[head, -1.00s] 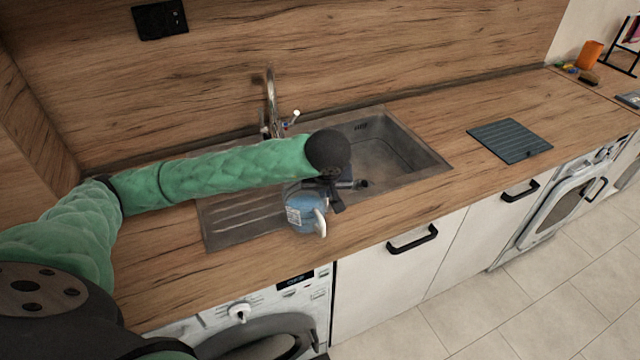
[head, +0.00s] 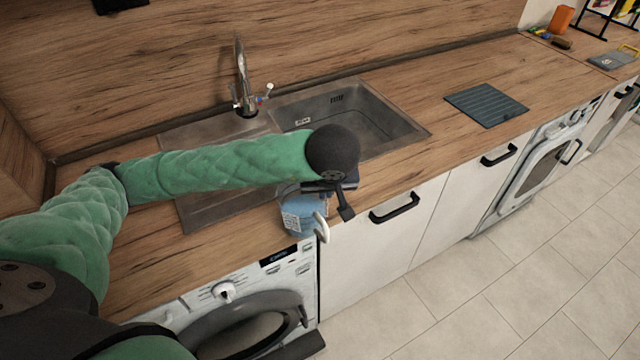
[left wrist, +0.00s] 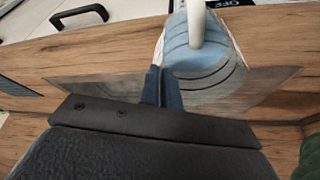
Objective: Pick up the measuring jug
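The measuring jug (head: 291,216) is translucent blue with a white handle and a pale printed label. In the head view it shows against the counter's front edge, above the washing machine. My left gripper (head: 332,197) is at its upper right side, shut on the jug's wall. In the left wrist view, the jug (left wrist: 196,58) is at the top centre, with its pale handle towards the camera, and the fingers (left wrist: 162,86) meet its near side. My forearm hides part of the jug's rim. My right gripper is not in view.
The steel sink (head: 405,123) with its tap (head: 243,85) lies behind my left arm. A dark ribbed mat (head: 486,104) lies on the counter to the right. The washing machine (head: 240,305) and white cupboards (head: 375,250) are below. The counter between sink and mat is clear.

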